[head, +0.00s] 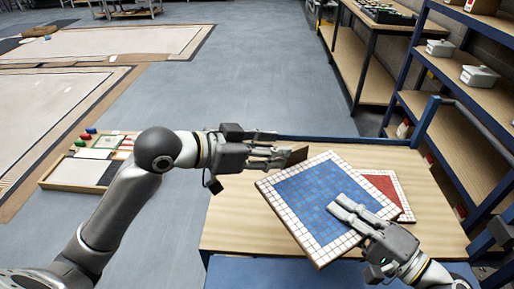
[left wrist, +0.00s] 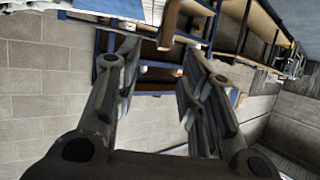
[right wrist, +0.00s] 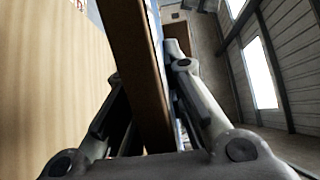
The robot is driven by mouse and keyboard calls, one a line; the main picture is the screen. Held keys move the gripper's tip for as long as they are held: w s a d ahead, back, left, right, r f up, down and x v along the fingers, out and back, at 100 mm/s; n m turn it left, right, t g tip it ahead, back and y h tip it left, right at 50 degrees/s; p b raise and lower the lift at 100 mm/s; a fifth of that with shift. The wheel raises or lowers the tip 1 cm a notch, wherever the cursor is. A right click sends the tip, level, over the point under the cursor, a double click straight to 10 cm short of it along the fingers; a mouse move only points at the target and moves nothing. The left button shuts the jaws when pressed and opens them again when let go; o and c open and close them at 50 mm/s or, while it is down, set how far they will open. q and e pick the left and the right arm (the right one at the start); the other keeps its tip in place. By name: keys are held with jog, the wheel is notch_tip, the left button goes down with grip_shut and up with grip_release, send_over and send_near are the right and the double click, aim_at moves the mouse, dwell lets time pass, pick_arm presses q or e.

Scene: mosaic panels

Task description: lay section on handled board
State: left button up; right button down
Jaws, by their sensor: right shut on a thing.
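A blue mosaic section (head: 310,195) with a white tiled border and wooden edge is held tilted above the table. My right gripper (head: 340,209) is shut on its lower right edge. The right wrist view shows the brown panel edge (right wrist: 140,65) between the fingers. My left gripper (head: 284,152) is open near the section's upper left side. A small brown piece (head: 298,155) is at its fingertips; the left wrist view shows a curved brown piece (left wrist: 170,25) near the tips. I cannot tell whether this is the board's handle. No board with a clear handle is visible.
A red mosaic panel (head: 384,186) with a white border lies on the wooden table (head: 232,225), partly hidden by the blue section. Blue-framed shelves (head: 470,120) stand at right. The table's left part is clear.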

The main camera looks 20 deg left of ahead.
aim_at(298, 150)
pick_arm(q)
jog(key=x, duration=0.8)
jog(key=shift+w+d, duration=0.1)
jog(key=shift+w, duration=0.05)
pick_arm(e)
jog(key=shift+r, duration=0.1)
pick_arm(q)
grip_shut()
jog(key=shift+d, duration=0.1)
jog(key=shift+r, duration=0.1)
pick_arm(e)
jog(key=c, duration=1.5)
grip_release()
jog(key=shift+o, duration=0.4)
pick_arm(q)
jog(key=shift+d, duration=0.1)
pick_arm(e)
jog(key=shift+d, duration=0.1)
